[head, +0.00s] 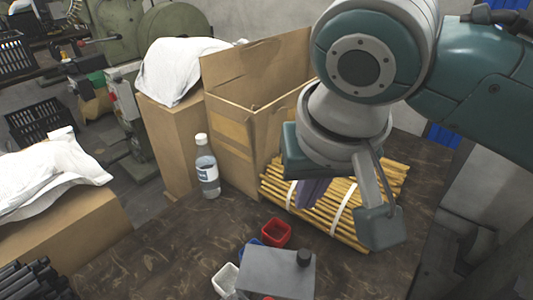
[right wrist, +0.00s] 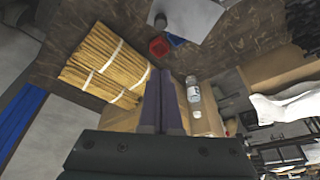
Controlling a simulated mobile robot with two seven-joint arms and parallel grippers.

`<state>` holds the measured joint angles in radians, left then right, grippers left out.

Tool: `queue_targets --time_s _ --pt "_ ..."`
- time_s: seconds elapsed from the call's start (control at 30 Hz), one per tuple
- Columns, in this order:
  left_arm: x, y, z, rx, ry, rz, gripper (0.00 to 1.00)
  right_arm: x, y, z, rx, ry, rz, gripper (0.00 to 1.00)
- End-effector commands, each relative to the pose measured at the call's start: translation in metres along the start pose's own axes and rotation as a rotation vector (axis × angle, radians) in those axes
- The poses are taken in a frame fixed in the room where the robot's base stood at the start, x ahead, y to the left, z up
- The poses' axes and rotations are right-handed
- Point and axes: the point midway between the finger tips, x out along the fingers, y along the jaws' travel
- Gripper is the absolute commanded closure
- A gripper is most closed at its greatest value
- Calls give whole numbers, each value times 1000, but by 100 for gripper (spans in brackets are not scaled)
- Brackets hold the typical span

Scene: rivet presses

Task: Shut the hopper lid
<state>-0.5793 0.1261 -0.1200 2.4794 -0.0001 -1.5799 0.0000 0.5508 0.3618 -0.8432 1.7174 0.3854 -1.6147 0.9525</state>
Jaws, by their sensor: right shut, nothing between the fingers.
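A grey box-like thing with a black knob (head: 275,272) stands at the near edge of the table in the head view; I take it to be the hopper. Its pale grey surface also shows at the top of the right wrist view (right wrist: 188,10). I cannot tell how its lid stands. My right gripper (head: 312,192) is over the bundle of sticks, beyond the grey box and apart from it. Its purple fingers (right wrist: 160,78) are together and empty. My left gripper is not in view.
Small red (head: 276,233), blue and white (head: 226,280) bins sit beside the grey box. A bottle (head: 207,168), an open cardboard box (head: 232,145) and strapped yellow sticks (head: 390,180) stand farther back. The table (head: 165,250) is clear at left.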

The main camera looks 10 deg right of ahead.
Motion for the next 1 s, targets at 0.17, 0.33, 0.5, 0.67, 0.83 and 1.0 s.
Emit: queue_targets --time_s 0.17,0.33,0.5,0.67,0.83,1.0 --pt "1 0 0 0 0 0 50 7 5 -7 23 3 22 100" --pt "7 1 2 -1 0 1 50 35 5 -6 22 3 23 100" --pt "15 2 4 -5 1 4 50 70 5 -6 22 3 22 100" --pt "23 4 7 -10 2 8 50 97 5 -7 20 6 20 100" --pt "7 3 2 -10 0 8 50 89 5 9 18 5 18 100" --pt "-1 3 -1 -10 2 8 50 86 5 25 19 6 18 100"
